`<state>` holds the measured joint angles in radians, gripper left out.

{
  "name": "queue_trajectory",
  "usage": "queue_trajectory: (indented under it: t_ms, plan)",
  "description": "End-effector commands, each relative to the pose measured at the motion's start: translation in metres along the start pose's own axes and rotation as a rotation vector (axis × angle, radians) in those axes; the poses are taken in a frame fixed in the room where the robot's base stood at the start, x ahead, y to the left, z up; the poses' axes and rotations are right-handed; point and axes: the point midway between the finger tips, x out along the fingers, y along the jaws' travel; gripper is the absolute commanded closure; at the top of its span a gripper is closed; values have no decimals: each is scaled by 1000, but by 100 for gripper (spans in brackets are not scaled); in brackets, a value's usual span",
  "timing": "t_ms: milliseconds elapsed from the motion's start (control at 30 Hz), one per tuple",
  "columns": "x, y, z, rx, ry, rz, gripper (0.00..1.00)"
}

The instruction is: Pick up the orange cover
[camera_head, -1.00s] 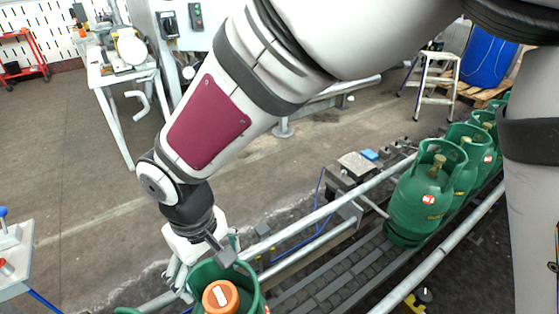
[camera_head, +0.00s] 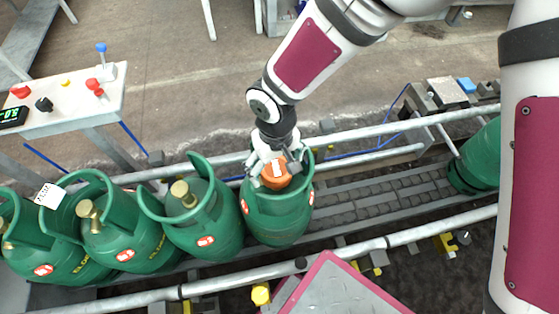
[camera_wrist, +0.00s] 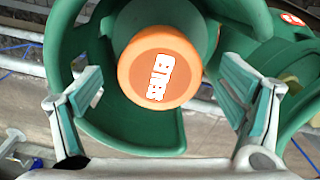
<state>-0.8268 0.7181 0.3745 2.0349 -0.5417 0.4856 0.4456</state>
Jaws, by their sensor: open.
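The orange cover (camera_head: 277,174) sits on top of a green gas cylinder (camera_head: 279,217), inside its collar, at the right end of a row on the conveyor. In the wrist view the orange cover (camera_wrist: 160,67) is round with a white label and shows between the fingers. My gripper (camera_head: 275,166) is at the top of this cylinder, around the cover in the head view. In the wrist view my gripper (camera_wrist: 165,105) is open, with a finger pad on each side and visible gaps to the cover. The cover's lower part is hidden.
Several green cylinders with bare brass valves (camera_head: 183,194) stand to the left. The conveyor (camera_head: 375,200) is empty to the right up to another cylinder (camera_head: 478,158). Metal rails (camera_head: 400,238) run along both sides. A control panel (camera_head: 65,100) stands at the upper left.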

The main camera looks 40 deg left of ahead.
Motion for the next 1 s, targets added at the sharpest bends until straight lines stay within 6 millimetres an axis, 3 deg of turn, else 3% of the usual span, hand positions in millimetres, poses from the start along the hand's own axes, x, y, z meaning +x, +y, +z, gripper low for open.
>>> queue_trajectory:
  t_ms: [133,367,500,600,867,1000]
  plan:
    - [11,0,0,-1,1,0,11]
    - [12,0,0,0,1,0,11]
    - [12,0,0,0,1,0,43]
    - [12,0,0,0,1,0,61]
    - [11,0,0,0,1,0,61]
    - [0,0,-1,1,2,0,61]
